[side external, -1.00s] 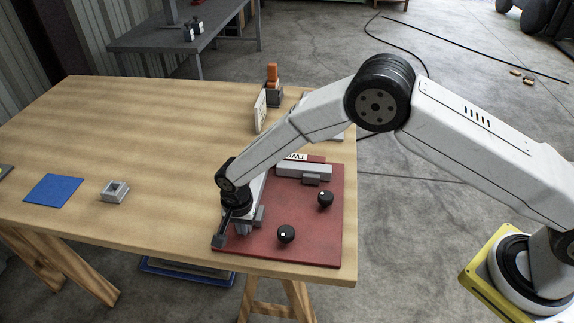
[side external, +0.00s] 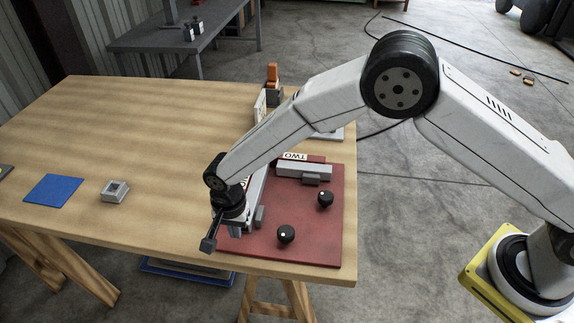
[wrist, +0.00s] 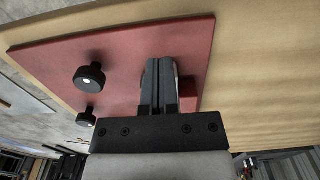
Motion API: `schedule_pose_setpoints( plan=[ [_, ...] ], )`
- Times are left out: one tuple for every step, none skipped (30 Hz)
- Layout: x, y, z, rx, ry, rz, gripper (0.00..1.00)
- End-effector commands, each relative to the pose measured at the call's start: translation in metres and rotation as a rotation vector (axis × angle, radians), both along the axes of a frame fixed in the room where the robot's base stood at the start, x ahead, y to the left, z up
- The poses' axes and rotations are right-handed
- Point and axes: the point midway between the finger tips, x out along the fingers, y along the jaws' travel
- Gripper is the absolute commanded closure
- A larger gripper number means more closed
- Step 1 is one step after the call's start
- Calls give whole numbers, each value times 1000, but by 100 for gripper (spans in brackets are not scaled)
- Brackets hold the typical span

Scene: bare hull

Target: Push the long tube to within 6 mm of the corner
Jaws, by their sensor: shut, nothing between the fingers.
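A long pale grey tube (side external: 257,187) lies along the left part of the red plate, partly hidden behind my wrist. The far end of the long tube is close to the shorter tube's left end; the exact gap at the corner cannot be told. My gripper (side external: 237,231) points down at the near end of the plate, by the long tube's near end. In the wrist view, its fingers (wrist: 159,84) are together and empty. Contact with the tube is unclear.

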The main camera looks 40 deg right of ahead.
Motion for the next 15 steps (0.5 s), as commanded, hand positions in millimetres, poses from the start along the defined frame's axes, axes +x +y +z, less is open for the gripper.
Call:
schedule_pose_setpoints(
  plan=[
    [0, 0, 9, 2, -2, 0, 100],
    [1, 0, 14, 1, -3, 0, 100],
    [0, 0, 20, 1, -1, 0, 100],
    [0, 0, 24, 1, -1, 0, 100],
    [0, 0, 28, 1, -1, 0, 100],
    [0, 0, 33, 1, -1, 0, 100],
    [0, 0, 36, 1, -1, 0, 100],
    [0, 0, 40, 1, -1, 0, 100],
    [0, 0, 43, 1, -1, 0, 100],
    [0, 0, 45, 0, 0, 0, 100],
    [0, 0, 47, 0, 0, 0, 100],
    [0, 0, 50, 1, -1, 0, 100],
    [0, 0, 51, 1, -1, 0, 100],
    [0, 0, 52, 0, 0, 0, 100],
    [0, 0, 53, 0, 0, 0, 100]
  ],
)
